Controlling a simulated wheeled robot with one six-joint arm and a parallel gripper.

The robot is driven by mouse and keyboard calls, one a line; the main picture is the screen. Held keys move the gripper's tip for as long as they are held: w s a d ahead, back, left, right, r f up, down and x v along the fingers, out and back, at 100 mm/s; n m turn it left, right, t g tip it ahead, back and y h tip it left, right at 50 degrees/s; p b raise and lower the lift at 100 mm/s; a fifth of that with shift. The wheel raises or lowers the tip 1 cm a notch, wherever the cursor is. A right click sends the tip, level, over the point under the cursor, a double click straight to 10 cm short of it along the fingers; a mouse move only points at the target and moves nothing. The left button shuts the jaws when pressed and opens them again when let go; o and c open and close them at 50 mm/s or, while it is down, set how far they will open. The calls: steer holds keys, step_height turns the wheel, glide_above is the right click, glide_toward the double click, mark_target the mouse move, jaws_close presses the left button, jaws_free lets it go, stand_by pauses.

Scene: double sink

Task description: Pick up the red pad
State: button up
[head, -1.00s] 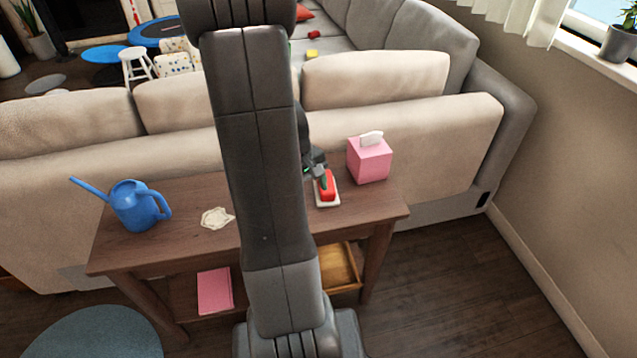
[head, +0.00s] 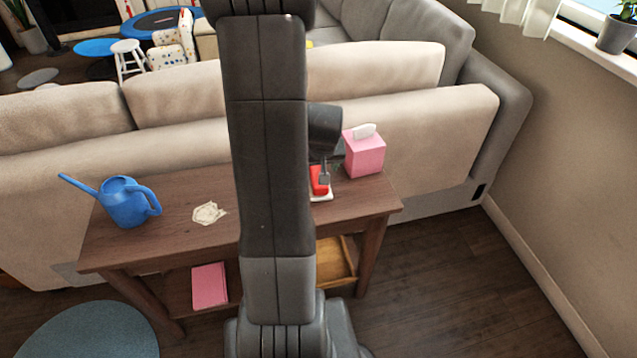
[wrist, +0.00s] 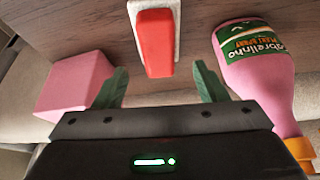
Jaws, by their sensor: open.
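The red pad (head: 316,180) lies on a white base (head: 322,197) on the wooden side table, partly covered by my arm in the head view. In the wrist view the red pad (wrist: 155,45) is at the top centre, lengthwise between my finger lines. My gripper (wrist: 161,72) is open, with one green finger left and one right of the pad's near end. Nothing is held. In the head view my gripper (head: 324,176) appears over the pad; whether it touches cannot be told.
A pink tissue box (head: 364,153) stands close beside the pad; it also shows at left in the wrist view (wrist: 75,85). A pink bottle (wrist: 258,75) is at right there. A crumpled cream cloth (head: 209,213) and a blue watering can (head: 127,203) are farther left on the table.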

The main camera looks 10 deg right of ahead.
steer(key=shift+b+x, duration=0.35)
steer(key=shift+x, duration=2.8)
steer(key=shift+s+f+b, duration=0.2)
steer(key=shift+f+b, duration=0.1)
steer(key=shift+b, duration=0.1)
steer(key=shift+c, duration=0.3)
steer(key=c, duration=0.6)
